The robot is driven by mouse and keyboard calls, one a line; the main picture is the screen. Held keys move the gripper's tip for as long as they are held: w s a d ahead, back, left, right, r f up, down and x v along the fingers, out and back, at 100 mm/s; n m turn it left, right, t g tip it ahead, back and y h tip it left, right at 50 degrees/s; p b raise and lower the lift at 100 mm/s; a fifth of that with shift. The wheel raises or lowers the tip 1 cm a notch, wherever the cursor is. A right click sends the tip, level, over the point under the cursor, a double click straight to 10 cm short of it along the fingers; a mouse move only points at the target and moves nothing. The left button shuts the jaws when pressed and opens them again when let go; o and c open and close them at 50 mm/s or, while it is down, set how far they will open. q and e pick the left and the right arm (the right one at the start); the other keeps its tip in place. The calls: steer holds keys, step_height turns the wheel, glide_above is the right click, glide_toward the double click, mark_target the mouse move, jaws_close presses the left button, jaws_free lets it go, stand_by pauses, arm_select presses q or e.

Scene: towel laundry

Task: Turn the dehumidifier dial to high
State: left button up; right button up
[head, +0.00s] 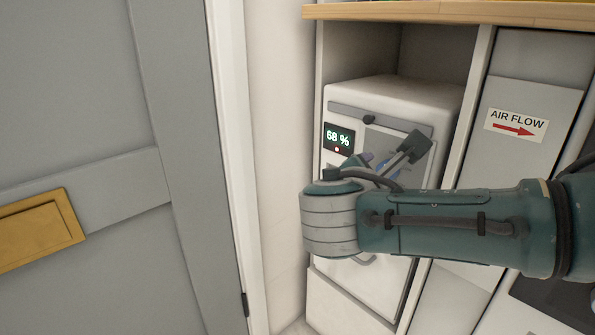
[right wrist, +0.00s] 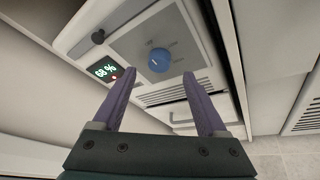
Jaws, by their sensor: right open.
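The white dehumidifier (head: 397,92) stands in a cubby under a wooden counter. Its dark display (head: 338,138) reads 68 % in green, with a small red light below. The blue round dial (right wrist: 159,60) sits on a grey panel in the right wrist view. Faint marks surround it, too small to read, so I cannot tell its setting. In the head view the dial is mostly hidden behind my right arm. My right gripper (right wrist: 160,79) is open and empty, its purple fingers pointing toward the panel on either side of the dial's line. No contact shows. My left gripper is out of view.
A dark knob (head: 369,118) sits above the grey panel. The cubby's side wall and the grey panel with an AIR FLOW sign (head: 516,124) stand close on the right. The wooden counter (head: 450,12) overhangs above. A grey door (head: 100,100) stands at left.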

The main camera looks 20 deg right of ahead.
steer(key=b+x, duration=0.2)
steer(key=x, duration=0.3)
steer(key=shift+w+d+b, duration=0.1)
steer(key=shift+w+b, duration=0.05)
steer(key=shift+b, duration=0.2)
steer(key=shift+f, duration=0.1)
jaws_close()
